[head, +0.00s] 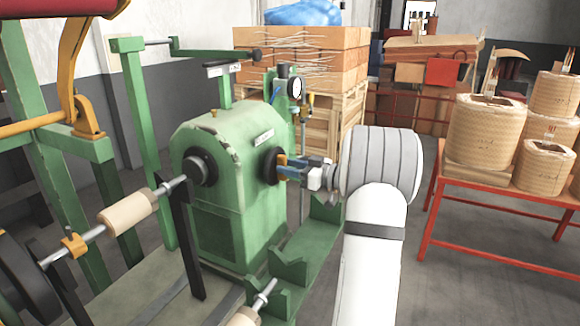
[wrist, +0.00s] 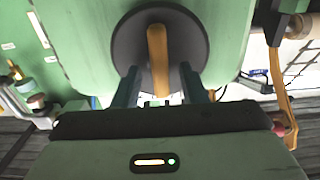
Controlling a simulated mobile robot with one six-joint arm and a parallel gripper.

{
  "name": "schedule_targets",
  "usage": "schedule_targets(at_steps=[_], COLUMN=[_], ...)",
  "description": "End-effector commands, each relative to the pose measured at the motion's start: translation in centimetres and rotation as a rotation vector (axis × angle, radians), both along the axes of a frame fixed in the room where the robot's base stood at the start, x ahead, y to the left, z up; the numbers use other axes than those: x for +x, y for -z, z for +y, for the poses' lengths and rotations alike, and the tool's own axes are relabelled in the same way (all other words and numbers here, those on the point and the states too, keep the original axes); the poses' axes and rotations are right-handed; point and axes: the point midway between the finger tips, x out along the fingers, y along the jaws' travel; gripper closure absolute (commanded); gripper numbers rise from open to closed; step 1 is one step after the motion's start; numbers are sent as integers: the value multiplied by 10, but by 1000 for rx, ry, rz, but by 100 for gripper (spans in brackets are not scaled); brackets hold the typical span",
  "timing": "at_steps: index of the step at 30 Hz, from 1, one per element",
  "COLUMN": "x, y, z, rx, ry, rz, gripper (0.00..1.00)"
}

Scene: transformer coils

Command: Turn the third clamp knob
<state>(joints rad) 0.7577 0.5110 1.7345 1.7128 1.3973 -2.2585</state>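A round black knob with an orange-tan bar across its face (wrist: 157,48) is on the green machine housing and fills the top middle of the wrist view. In the head view the black knob (head: 269,166) is on the housing's right side, partly hidden by my gripper (head: 288,167). In the wrist view my gripper (wrist: 160,82) has its two dark fingers apart, one on each side of the bar's lower part, with visible gaps. I cannot tell whether this knob is the third one.
The green machine housing (head: 235,225) stands mid-view. A black round chuck with a shaft (head: 200,168) is on its left face. Green brackets (head: 300,255) lie below my arm. A red table (head: 500,240) with wound coils (head: 487,132) stands right. Crates (head: 330,125) stand behind.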

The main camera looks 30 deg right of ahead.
Motion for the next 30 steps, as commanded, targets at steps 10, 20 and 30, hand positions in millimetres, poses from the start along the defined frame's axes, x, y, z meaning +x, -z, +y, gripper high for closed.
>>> schedule_targets(at_steps=[10,20,30], x=[0,0,0], y=[0,0,2], z=[0,0,0], rx=[-1,-1,16], ry=[0,0,0], rz=[1,1,12], gripper=[72,99,100])
